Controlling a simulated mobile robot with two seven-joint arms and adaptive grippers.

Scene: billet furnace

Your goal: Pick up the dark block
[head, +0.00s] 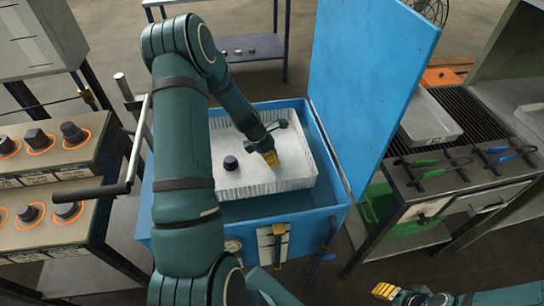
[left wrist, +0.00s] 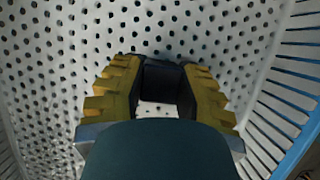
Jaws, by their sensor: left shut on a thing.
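My left gripper (head: 271,157) reaches down into a white perforated basket (head: 265,187). In the left wrist view, its yellow fingers (left wrist: 160,92) are shut on a dark block (left wrist: 160,75), with the perforated basket floor behind it. This block is hard to make out in the head view. Another small dark piece (head: 230,163) sits on the basket floor, left of and apart from the gripper. My right gripper (head: 384,291) is at the lower right edge of the head view, away from the basket; its finger gap is not clear.
The basket sits in a blue tank (head: 331,212) with a raised blue lid (head: 362,80) on its right. A grey tray (head: 430,118) and tongs (head: 428,162) lie on the right bench.

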